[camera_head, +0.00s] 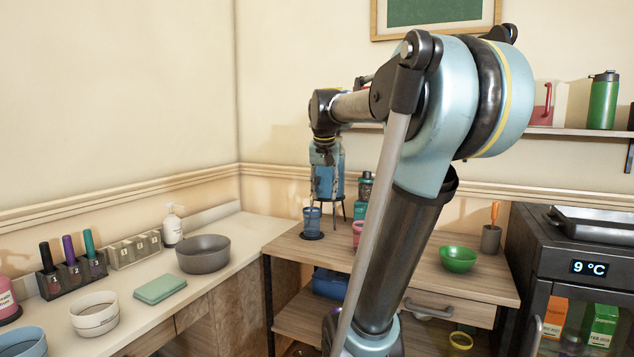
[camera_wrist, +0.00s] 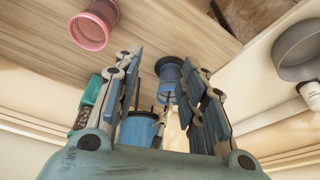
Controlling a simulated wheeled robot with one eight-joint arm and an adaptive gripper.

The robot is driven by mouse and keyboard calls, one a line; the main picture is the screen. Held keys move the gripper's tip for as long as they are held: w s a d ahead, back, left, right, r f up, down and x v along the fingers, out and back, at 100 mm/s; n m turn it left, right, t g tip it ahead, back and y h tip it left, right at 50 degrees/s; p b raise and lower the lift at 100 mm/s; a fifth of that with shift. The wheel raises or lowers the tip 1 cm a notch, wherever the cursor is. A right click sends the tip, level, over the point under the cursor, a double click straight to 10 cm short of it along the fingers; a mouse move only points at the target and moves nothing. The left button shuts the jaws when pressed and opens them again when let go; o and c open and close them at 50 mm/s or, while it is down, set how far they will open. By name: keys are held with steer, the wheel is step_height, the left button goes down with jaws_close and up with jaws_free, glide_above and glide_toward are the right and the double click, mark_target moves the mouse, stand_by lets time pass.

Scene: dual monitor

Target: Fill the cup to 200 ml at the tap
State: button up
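The blue cup (camera_head: 312,219) stands upright on a round black pad (camera_head: 312,236) on the wooden table. Above and just behind it is the blue water dispenser (camera_head: 336,174) on a dark stand. My gripper (camera_head: 324,188) hangs in front of the dispenser, above the cup, and partly hides it. In the wrist view my gripper (camera_wrist: 165,70) is open, its fingers apart with nothing held. The cup (camera_wrist: 168,76) and the dispenser (camera_wrist: 138,130) show beyond and between the fingers. The tap itself and the water level in the cup are too small to make out.
A pink cup (camera_wrist: 92,28) stands near the dispenser, partly behind my arm in the head view. A dark bottle (camera_head: 365,186) is beside the dispenser. A green bowl (camera_head: 458,259) is at the right. A grey bowl (camera_head: 203,255) is on the left counter.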

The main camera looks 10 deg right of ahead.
steer(key=w+r+m+t, duration=0.1)
steer(key=w+r+m, duration=0.2)
steer(key=w+r, duration=1.3)
steer(key=shift+h, duration=0.3)
steer(key=x, duration=1.3)
steer(key=w+x, duration=0.1)
steer(key=x, duration=0.5)
steer(key=shift+w, duration=0.1)
steer(key=shift+c, duration=0.6)
jaws_close()
